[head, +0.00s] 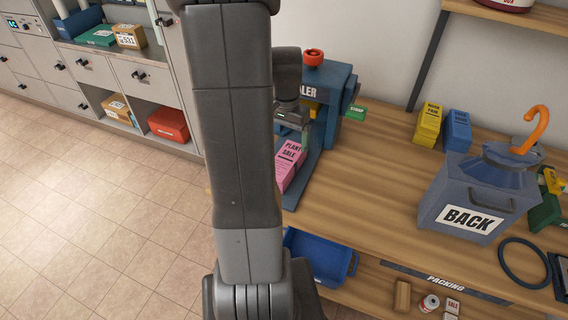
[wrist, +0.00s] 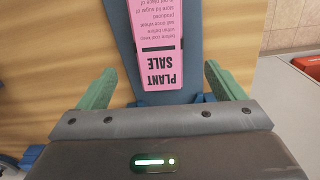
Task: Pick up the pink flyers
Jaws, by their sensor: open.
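The pink flyers (head: 290,165) are a pink stack marked "PLANT SALE". They lie on the blue base of the sealer (head: 333,95), at the left of the wooden table. The flyers also show in the wrist view (wrist: 156,45), upside down on a blue-grey strip. My gripper (wrist: 158,88) is open, with one green finger at each side and the near end of the flyers between them in the picture. It is empty. In the head view my arm hides part of the sealer, and my gripper (head: 293,115) shows only partly, above the flyers.
A bin marked "BACK" (head: 468,198) with an orange hook stands right on the table (head: 385,165). Yellow (head: 429,124) and blue (head: 457,130) boxes stand behind. A blue tray (head: 318,262) sits below the tabletop. Tabletop between sealer and bin is clear.

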